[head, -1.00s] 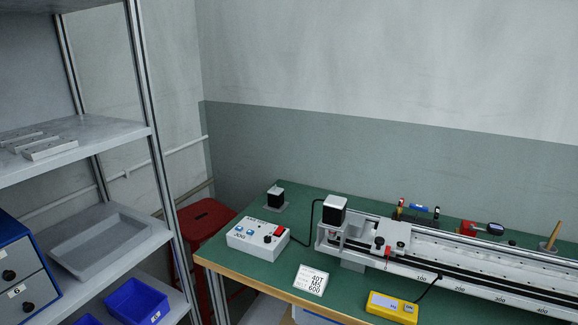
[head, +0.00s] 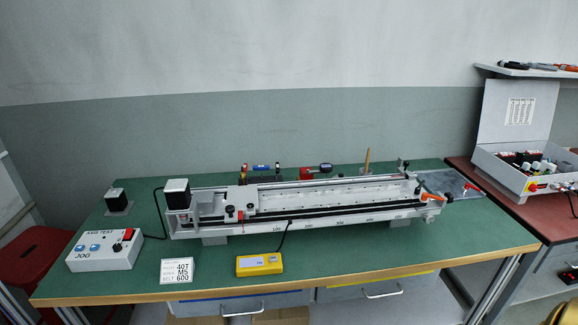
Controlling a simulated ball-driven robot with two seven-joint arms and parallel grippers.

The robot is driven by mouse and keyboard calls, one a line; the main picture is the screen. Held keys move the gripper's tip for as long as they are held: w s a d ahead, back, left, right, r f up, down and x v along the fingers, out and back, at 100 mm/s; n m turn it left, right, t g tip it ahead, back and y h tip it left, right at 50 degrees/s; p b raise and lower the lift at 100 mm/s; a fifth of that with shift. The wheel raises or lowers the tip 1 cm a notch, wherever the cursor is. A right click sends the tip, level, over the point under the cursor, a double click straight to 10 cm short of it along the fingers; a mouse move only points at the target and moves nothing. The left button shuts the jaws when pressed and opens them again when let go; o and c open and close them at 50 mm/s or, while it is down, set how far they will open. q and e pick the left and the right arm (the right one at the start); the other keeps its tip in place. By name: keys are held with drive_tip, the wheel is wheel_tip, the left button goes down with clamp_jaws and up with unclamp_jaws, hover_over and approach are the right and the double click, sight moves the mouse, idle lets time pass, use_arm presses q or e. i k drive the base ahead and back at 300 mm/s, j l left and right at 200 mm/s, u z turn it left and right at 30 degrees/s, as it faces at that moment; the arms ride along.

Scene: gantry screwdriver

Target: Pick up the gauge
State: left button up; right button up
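Two things could be the gauge, and I cannot tell which one the task means. A yellow box (head: 259,264) with a small display lies at the front of the green bench (head: 340,265), and a dark cable runs from it to the linear gantry (head: 300,212). A red tool with a dark round head (head: 326,168) lies behind the gantry, partly hidden by it. Neither of my grippers is in view.
A white jog box (head: 105,250) and a label card (head: 177,270) stand at the bench's left front. A red stool (head: 35,245) is at the left. An open case (head: 520,165) stands on a brown table at the right. The bench's front right is clear.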

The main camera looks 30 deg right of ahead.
sight(306, 173)
drive_tip(key=l+z, duration=0.2)
drive_tip(key=z, duration=0.15)
drive_tip(key=l+z, duration=0.2)
drive_tip(key=z, duration=0.15)
drive_tip(key=l+z, duration=0.3)
